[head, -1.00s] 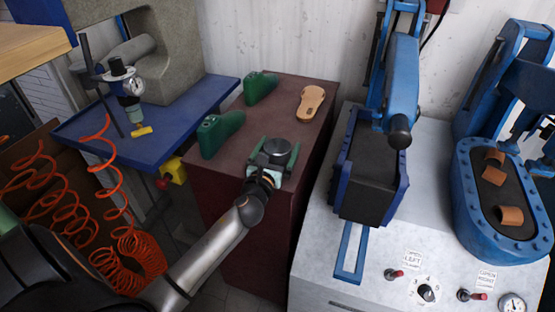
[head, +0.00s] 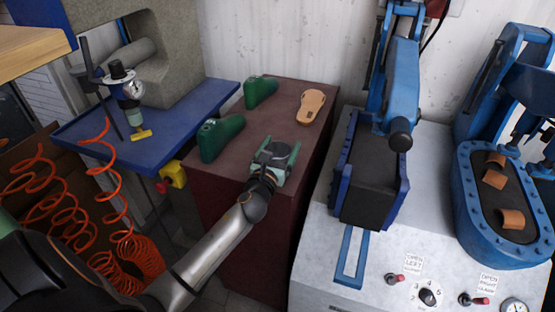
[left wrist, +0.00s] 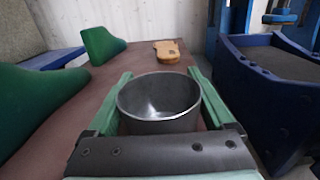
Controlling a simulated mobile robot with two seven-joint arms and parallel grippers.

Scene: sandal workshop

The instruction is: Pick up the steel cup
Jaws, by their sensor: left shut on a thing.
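The steel cup (head: 276,152) is a round, dark grey metal cup over the front part of the brown bench top. In the left wrist view the cup (left wrist: 158,98) is upright and looks empty inside. My left gripper (head: 277,152) is shut on the cup, with one green finger along each side of it. The gripper also shows in the left wrist view (left wrist: 160,100). The cup's base is hidden behind the gripper body, so I cannot tell whether it touches the bench. My right gripper is in neither view.
Two green shoe lasts (head: 219,137) (head: 260,90) and a tan sandal sole (head: 310,106) lie on the brown bench (head: 284,92). A blue table (head: 168,139) is at left. A blue press (head: 370,175) stands close on the right.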

